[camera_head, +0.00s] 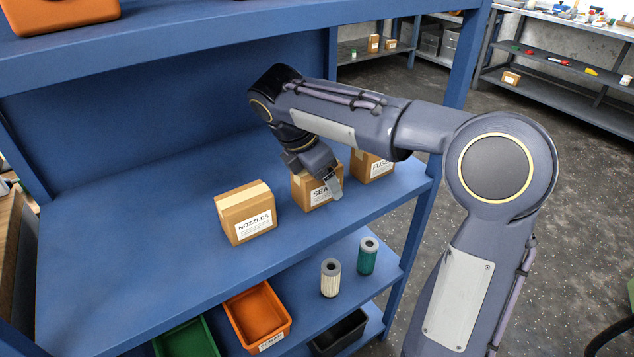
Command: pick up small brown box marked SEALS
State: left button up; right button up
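The small brown box marked SEALS (302,192) stands on the middle blue shelf, between the NOZZLES box and the FUSES box. Its label is partly covered by my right gripper. My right gripper (335,190) reaches down over the box from above, with a grey finger in front of the label. The other finger is hidden, so I cannot tell whether the gripper is open or shut, or whether it touches the box. The box appears to rest on the shelf. My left gripper is not in view.
A NOZZLES box (246,212) stands to the left and a partly hidden FUSES box (372,168) to the right. The left part of the shelf (120,260) is clear. An orange bin (258,316), a white cylinder (330,278) and a green cylinder (368,256) are below.

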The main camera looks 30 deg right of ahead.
jog(key=c, duration=1.1)
jog(key=shift+r, duration=0.1)
jog(key=shift+c, duration=0.2)
